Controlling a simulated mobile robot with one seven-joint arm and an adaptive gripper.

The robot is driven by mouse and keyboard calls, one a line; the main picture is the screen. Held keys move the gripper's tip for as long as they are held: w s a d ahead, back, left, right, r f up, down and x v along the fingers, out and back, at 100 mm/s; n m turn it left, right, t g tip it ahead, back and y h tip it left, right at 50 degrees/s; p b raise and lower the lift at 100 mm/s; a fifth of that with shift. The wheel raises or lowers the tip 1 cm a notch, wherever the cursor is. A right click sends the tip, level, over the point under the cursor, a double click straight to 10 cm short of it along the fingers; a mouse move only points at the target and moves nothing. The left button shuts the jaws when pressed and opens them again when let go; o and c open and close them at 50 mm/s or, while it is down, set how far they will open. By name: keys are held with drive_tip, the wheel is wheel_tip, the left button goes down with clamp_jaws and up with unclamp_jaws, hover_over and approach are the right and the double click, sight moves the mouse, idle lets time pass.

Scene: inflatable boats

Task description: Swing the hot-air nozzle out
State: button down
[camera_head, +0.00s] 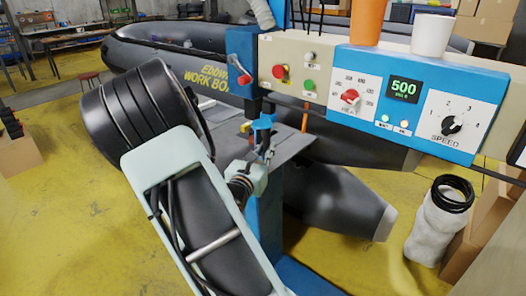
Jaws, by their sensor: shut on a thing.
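The welding machine's blue housing (243,57) has a red-tipped lever (243,79) on its front. Below it, a small blue piece (263,122) stands at the grey plate (300,148). It appears to belong to the swinging nozzle assembly, though I cannot clearly make out the nozzle itself. My gripper (264,149), small and partly hidden by my pale green arm, reaches up to this blue piece and appears shut on it. A small orange-yellow part (246,127) sits just left of it.
The control panel (400,95) reads 500 and spans the upper right. An orange cup (368,20) and a white cup (432,36) stand on it. A dark inflatable boat (165,55) lies behind. A wrapped roll (440,228) and boxes stand right. Yellow floor is clear at lower left.

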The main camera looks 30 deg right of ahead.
drive_tip(key=shift+s+d, duration=0.15)
drive_tip(key=shift+d, duration=0.1)
idle(0.4)
drive_tip(key=c, duration=2)
unclamp_jaws()
drive_tip(key=shift+o, duration=0.2)
drive_tip(key=shift+a, duration=0.1)
drive_tip(key=shift+s+a, duration=0.2)
drive_tip(key=shift+a, duration=0.1)
drive_tip(key=v, duration=1.1)
drive_tip(key=shift+s, duration=0.25)
